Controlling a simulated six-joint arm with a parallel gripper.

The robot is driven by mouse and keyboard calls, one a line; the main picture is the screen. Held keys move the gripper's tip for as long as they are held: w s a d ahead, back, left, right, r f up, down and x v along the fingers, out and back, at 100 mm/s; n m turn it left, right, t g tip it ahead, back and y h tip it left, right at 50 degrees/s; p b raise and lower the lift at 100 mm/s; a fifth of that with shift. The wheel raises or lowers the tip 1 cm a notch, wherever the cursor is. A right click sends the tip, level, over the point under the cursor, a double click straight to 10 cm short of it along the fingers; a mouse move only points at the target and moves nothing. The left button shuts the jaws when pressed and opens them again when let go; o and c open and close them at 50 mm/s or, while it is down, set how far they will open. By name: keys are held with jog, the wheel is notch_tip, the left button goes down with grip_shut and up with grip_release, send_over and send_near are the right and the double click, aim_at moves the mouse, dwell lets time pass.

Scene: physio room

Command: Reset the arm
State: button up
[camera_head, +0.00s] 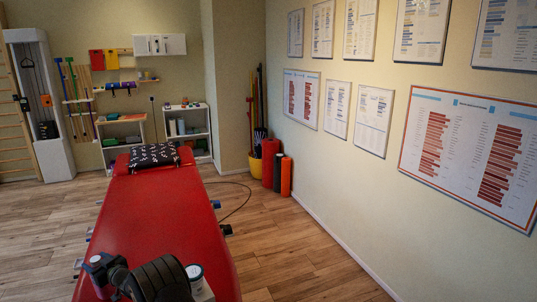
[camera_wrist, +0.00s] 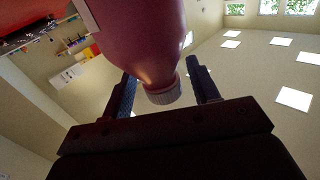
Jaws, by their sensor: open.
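In the wrist view a pinkish-red bottle (camera_wrist: 143,40) with a ribbed, pale cap (camera_wrist: 163,94) fills the upper middle, its cap end pointing down in the picture. My gripper (camera_wrist: 160,74) is open, with one dark finger on each side of the bottle's cap end. I cannot tell whether either finger touches it. In the head view dark parts of my arm stand over the near end of the red treatment table (camera_head: 160,215). The bottle cannot be made out there.
A black patterned pillow (camera_head: 153,155) lies at the far end. Shelves, a yellow bin (camera_head: 255,164) and upright rolls (camera_head: 286,177) stand beyond. The wood floor at right is mostly clear.

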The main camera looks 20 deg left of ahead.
jog(key=shift+d, duration=0.1)
jog(key=d, duration=1.2)
jog(key=a, duration=1.2)
jog(key=shift+a+f, duration=0.15)
jog(key=shift+f, duration=0.1)
notch_tip(320, 180, up, 4)
jog(key=shift+r, duration=0.1)
jog(key=w+d+r, duration=0.8)
jog(key=d, duration=0.2)
jog(key=w+d+r+m+t+h, duration=0.2)
jog(key=w+d+m+t+h, duration=0.2)
jog(key=w+d, duration=2.7)
jog(key=w+m+t, duration=0.2)
jog(key=m+t, duration=0.1)
jog(key=t, duration=0.3)
jog(key=shift+d+m+t+h, duration=0.15)
jog(key=shift+m+t+h, duration=0.15)
jog(key=shift+t, duration=0.1)
jog(key=s+a+f+n+g+y, duration=0.1)
jog(key=s+a+n+g+y, duration=0.2)
jog(key=s+a, duration=0.9)
jog(key=a+g, duration=0.1)
jog(key=a, duration=0.3)
jog(key=shift+s+a, duration=0.15)
jog(key=shift+s, duration=0.05)
